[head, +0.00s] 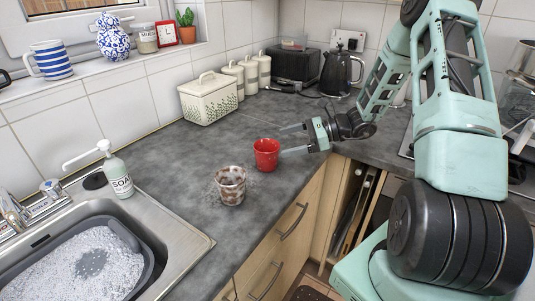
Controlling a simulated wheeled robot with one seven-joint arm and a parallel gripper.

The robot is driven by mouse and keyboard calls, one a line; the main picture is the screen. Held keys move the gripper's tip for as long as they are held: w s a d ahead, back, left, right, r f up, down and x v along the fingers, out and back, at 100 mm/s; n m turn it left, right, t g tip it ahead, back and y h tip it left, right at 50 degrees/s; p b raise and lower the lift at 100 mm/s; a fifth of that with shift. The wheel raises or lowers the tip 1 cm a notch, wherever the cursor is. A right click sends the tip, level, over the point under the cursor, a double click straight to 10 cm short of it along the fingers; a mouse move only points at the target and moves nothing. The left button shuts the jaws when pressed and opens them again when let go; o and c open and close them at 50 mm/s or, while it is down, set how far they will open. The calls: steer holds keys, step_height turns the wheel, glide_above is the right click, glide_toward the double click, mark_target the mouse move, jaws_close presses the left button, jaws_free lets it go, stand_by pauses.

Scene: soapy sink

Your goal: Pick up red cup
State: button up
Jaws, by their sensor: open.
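The red cup (266,158) stands upright on the grey countertop (190,160), near its front edge. My gripper (288,141) reaches in from the right at about the cup's rim height. Its two fingers are apart, one at the far side of the cup and one at the near right side. The near finger's tip appears close to the cup; I cannot tell whether it touches. Nothing is held between the fingers.
A brown-and-white patterned cup (230,185) stands just left and in front of the red cup. A soap bottle (117,174) stands by the sink (180,250) holding a foamy basin. A bread bin (208,98), canisters (248,75) and a black kettle (341,73) stand behind.

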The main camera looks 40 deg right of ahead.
mark_target(267, 148)
steer(key=x, duration=0.2)
steer(key=p+x, duration=0.1)
steer(key=x, duration=0.1)
steer(key=p+x, duration=0.1)
steer(key=x, duration=0.2)
steer(key=shift+w+f, duration=0.1)
steer(key=shift+f, duration=0.25)
steer(key=shift+c, duration=0.4)
steer(key=c, duration=1.2)
steer(key=shift+r, duration=0.1)
